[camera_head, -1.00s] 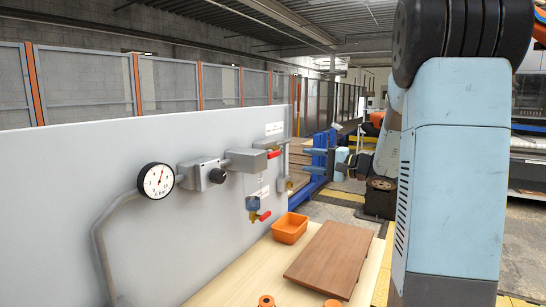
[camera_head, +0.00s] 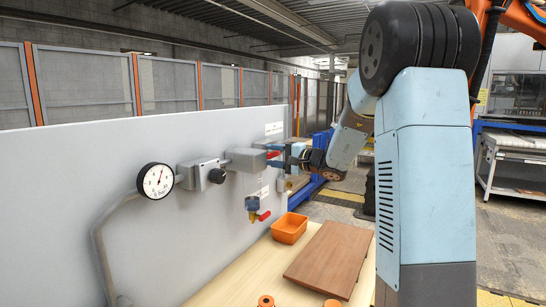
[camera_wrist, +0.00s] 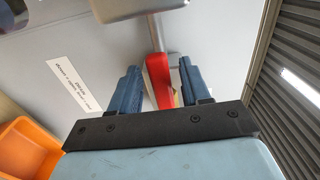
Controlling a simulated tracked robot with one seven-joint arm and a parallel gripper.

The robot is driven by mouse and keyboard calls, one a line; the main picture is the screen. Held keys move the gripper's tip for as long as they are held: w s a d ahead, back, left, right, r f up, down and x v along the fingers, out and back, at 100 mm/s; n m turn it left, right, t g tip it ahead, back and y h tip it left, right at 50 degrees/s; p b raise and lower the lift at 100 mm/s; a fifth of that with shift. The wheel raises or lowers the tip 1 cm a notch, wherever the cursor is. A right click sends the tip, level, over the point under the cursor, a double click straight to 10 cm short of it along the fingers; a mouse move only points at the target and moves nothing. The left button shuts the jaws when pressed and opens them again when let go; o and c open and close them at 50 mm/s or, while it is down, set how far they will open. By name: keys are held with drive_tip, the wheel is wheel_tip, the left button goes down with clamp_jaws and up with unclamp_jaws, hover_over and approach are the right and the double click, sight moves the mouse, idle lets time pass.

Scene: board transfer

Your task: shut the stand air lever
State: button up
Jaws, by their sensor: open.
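The upper red lever (camera_head: 272,154) sits at the right end of the grey pipe assembly on the panel. In the wrist view the red lever (camera_wrist: 157,72) hangs below a grey block and reaches between my two blue fingers. My gripper (camera_head: 278,157) is open at this lever, one finger on each side. In the wrist view my gripper (camera_wrist: 158,80) shows gaps beside the lever; contact cannot be told. A second red lever (camera_head: 264,216) is lower, beside a blue-topped brass fitting (camera_head: 252,205). I cannot read which lever is the stand air one.
A round gauge (camera_head: 155,181) and a black knob (camera_head: 217,176) are on the panel (camera_head: 60,200) to the left. An orange bin (camera_head: 290,230) and a brown board (camera_head: 328,258) lie on the table below. The panel carries a white label (camera_wrist: 77,80).

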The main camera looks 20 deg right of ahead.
drive_tip(key=shift+w+a, duration=0.1)
drive_tip(key=shift+w, duration=0.05)
clamp_jaws()
idle(0.4)
drive_tip(key=shift+f, duration=0.1)
